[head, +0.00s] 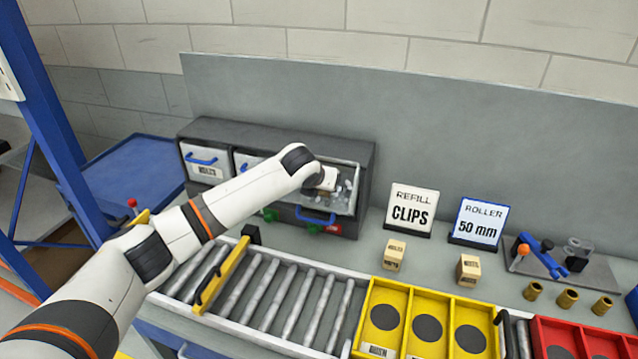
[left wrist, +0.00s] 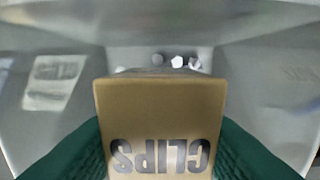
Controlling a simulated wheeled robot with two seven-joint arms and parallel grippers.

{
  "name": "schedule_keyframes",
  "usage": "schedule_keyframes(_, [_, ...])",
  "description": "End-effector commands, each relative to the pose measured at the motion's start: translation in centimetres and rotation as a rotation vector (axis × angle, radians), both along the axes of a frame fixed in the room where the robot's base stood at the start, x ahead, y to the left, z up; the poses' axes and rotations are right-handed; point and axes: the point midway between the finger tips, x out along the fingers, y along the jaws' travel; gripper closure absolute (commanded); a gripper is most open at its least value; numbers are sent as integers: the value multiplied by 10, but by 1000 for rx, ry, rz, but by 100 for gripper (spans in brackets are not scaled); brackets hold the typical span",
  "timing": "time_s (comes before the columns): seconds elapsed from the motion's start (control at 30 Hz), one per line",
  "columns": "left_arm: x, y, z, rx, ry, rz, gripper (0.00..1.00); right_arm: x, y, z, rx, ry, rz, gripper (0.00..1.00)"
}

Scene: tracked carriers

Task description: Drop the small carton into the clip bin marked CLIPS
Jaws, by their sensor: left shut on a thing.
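My left gripper (head: 326,186) is shut on a small brown carton (left wrist: 160,125). The carton's face reads CLIPS, upside down in the left wrist view, between two green finger pads. In the head view my gripper mostly hides the carton. Gripper and carton are over an open grey bin (head: 350,176) at the right end of the dark cabinet. Small shiny metal pieces show inside it, and it has a blue handle (head: 316,217). I cannot read a label on this bin. My right gripper is not in view.
The cabinet (head: 366,160) has shut bins to the left, one with a label (head: 207,171). A REFILL CLIPS sign (head: 411,209) and a ROLLER 50 mm sign (head: 480,222) stand right. Two small cartons (head: 394,254) (head: 468,270) sit before them. A roller track (head: 290,300) and yellow tray (head: 367,318) lie in front.

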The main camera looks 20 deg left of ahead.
Motion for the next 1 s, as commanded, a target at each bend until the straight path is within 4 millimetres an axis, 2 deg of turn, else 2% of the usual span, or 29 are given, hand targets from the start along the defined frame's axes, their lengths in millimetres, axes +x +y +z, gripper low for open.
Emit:
schedule_keyframes(0.43, [3,-1,-2,-1,-2,-1,89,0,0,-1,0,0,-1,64])
schedule_keyframes(0.47, [3,-1,-2,-1,-2,-1,54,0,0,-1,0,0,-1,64])
schedule_keyframes(0.6, [3,-1,-2,-1,-2,-1,34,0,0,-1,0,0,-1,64])
schedule_keyframes(0.87, [2,0,-3,0,1,0,34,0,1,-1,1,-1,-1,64])
schedule_keyframes(1.0, [-3,0,2,1,-1,-1,34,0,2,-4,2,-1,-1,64])
